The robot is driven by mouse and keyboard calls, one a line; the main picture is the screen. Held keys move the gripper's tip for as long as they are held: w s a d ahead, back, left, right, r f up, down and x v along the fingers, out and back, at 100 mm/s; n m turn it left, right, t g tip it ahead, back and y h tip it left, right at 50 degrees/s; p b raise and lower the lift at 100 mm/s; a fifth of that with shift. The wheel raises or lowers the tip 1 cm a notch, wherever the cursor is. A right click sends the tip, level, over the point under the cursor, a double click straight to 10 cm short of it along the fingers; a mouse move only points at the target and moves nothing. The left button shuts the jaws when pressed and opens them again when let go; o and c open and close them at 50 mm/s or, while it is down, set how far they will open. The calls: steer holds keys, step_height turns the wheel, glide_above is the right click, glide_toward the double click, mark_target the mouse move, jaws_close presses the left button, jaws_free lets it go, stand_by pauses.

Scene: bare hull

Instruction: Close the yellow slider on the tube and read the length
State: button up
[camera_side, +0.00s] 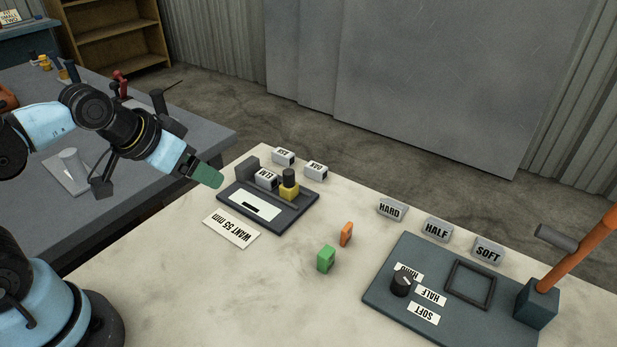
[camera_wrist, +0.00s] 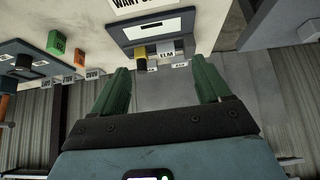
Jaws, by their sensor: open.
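The yellow slider (camera_side: 289,191) with a dark knob on top stands at the right of a dark gauge board (camera_side: 297,211) on the pale table. It also shows in the wrist view (camera_wrist: 140,50). A grey piece marked ELM (camera_side: 265,180) sits between the slider and a dark upright block (camera_side: 246,172). I cannot tell whether the slider touches it. The white panel (camera_side: 247,203) in front has a dark window with no readable figure. My gripper (camera_side: 213,181) is left of the gauge and above it, with green fingers. In the wrist view my gripper (camera_wrist: 160,72) is open and empty.
Grey pieces marked ASH (camera_side: 283,156) and OAK (camera_side: 316,170) stand behind the gauge. A card (camera_side: 231,229) reads WANT 55 mm. Green (camera_side: 326,259) and orange (camera_side: 346,234) blocks stand to the right, before a blue-grey station (camera_side: 380,301). The front table is clear.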

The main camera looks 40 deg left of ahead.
steer(key=shift+w, duration=0.1)
steer(key=c, duration=0.4)
steer(key=shift+w, duration=0.25)
steer(key=shift+c, duration=0.4)
steer(key=m+h, duration=0.6)
steer(key=m, duration=0.3)
glide_toward(288, 172)
steer(key=shift+g, duration=0.4)
steer(key=shift+w+x, duration=0.15)
steer(key=shift+x, duration=2.4)
steer(key=shift+w+x, duration=0.15)
steer(key=shift+x, duration=2.4)
steer(key=shift+a+r, duration=0.1)
steer(key=shift+r, duration=0.05)
